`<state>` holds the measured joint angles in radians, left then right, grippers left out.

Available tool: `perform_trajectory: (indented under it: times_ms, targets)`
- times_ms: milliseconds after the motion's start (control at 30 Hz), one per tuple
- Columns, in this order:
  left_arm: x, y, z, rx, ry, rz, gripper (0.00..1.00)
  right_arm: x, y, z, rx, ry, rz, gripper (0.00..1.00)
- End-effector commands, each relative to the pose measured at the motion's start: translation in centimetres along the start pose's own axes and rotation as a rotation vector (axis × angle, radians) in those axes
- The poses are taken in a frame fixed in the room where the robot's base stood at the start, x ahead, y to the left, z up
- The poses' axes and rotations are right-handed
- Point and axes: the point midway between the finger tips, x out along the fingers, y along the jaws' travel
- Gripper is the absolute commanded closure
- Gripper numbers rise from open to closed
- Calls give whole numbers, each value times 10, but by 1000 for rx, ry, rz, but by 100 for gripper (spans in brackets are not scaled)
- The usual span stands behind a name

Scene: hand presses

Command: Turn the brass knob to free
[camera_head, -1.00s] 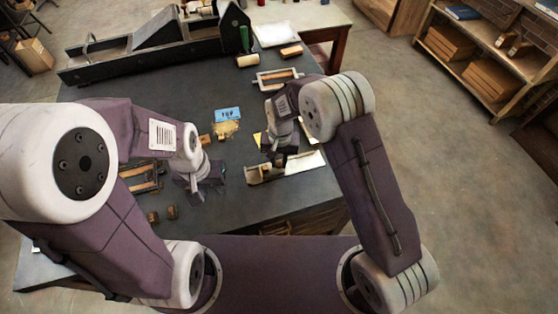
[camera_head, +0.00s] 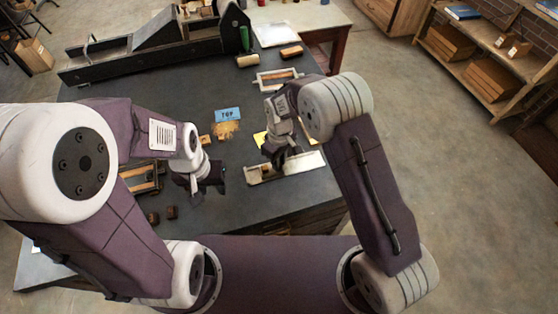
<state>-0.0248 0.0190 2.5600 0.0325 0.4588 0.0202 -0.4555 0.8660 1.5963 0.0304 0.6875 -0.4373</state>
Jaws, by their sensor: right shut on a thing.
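A pale, shallow metal tray-like piece (camera_head: 307,163) lies near the table's right front edge, with a small brownish block (camera_head: 266,169) at its left end. My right gripper (camera_head: 281,166) is down at this piece, its dark fingers closed at its back edge. The brass knob itself is hidden by the fingers, which are shut where it seems to sit. My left gripper (camera_head: 208,190) is low over the table to the left, its dark fingers apart, with nothing seen between them.
A blue card marked TOP (camera_head: 228,114) lies on the dark table (camera_head: 160,95) above a brownish patch. A wooden frame (camera_head: 142,180) and small dark blocks (camera_head: 171,212) lie near my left arm. A long press (camera_head: 150,55) stands at the back. A framed piece (camera_head: 278,78) lies beyond my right gripper.

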Motion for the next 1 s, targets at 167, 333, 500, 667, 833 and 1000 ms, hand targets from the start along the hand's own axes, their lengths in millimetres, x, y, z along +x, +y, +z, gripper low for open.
perform_trajectory:
  times_ms: [167,333,500,667,833,1000]
  targets:
    - [0,0,0,0,0,0,64,-1,0,-1,-159,-2,0,100]
    - [0,0,0,0,0,0,64,0,0,-1,-297,-5,0,100]
    - [0,0,0,0,0,0,64,0,-1,-1,-408,-8,0,100]
    - [0,0,0,0,0,0,64,0,-1,-1,-482,-10,0,100]
    - [0,0,0,0,0,0,64,0,-1,0,-531,-11,-1,100]
    - [0,0,0,0,0,0,64,0,-1,0,-551,-12,-1,100]
